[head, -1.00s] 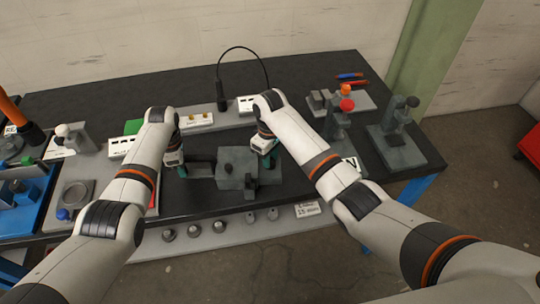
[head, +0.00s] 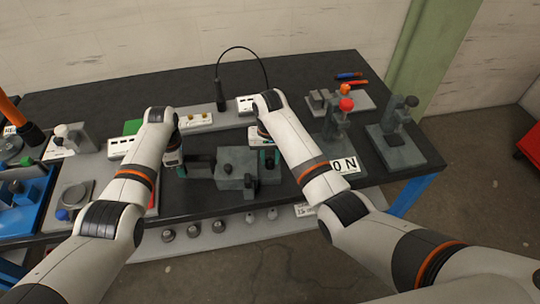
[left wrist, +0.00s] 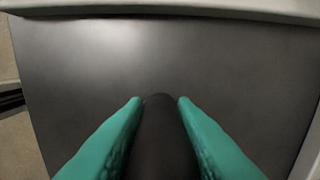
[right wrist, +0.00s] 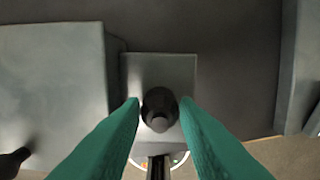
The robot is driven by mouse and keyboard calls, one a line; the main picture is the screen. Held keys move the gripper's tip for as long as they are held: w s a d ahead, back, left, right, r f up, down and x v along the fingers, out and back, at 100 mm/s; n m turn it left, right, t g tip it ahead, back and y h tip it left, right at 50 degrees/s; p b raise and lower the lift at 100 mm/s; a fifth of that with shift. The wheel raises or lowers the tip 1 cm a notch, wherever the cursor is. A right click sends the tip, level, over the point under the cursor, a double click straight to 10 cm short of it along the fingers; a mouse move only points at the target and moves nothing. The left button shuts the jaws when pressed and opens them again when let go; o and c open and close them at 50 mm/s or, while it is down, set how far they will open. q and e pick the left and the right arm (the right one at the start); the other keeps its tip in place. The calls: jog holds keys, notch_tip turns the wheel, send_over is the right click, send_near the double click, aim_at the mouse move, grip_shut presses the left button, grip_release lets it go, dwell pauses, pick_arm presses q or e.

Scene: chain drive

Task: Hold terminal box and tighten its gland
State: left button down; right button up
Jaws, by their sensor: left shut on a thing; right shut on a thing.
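The grey terminal box (head: 237,163) sits on the bench between my two grippers in the head view. My left gripper (head: 182,171) is at its left side; in the left wrist view its teal fingers (left wrist: 160,105) are shut on a dark rounded bar (left wrist: 160,135). Whether that bar is part of the box is unclear. My right gripper (head: 267,160) is at the box's right side. In the right wrist view its fingers (right wrist: 160,108) are shut on a dark round knob-like part (right wrist: 160,108), seemingly the gland, above a small grey plate (right wrist: 180,75).
A grey stand with a red knob (head: 346,104) and another stand (head: 397,145) are to the right. Grey trays with fittings (head: 75,190) are at left. A strip of several round parts (head: 220,228) runs along the front edge. A black cable (head: 245,48) arches behind.

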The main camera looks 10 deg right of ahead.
aim_at(270, 159)
pick_arm(q)
jog(key=shift+s+a+f, duration=0.1)
jog(key=shift+a+f, duration=0.05)
jog(key=shift+a, duration=0.1)
pick_arm(e)
jog(key=shift+d+m, duration=0.1)
jog(key=shift+m, duration=0.5)
jog(key=o, duration=0.6)
jog(key=shift+c, duration=0.2)
pick_arm(q)
jog(key=shift+d, duration=0.1)
pick_arm(e)
jog(key=shift+o, duration=0.7)
jog(key=shift+r, duration=0.1)
pick_arm(q)
jog(key=shift+d, duration=0.1)
pick_arm(e)
notch_tip(270, 159, up, 8)
jog(key=shift+f, duration=0.25)
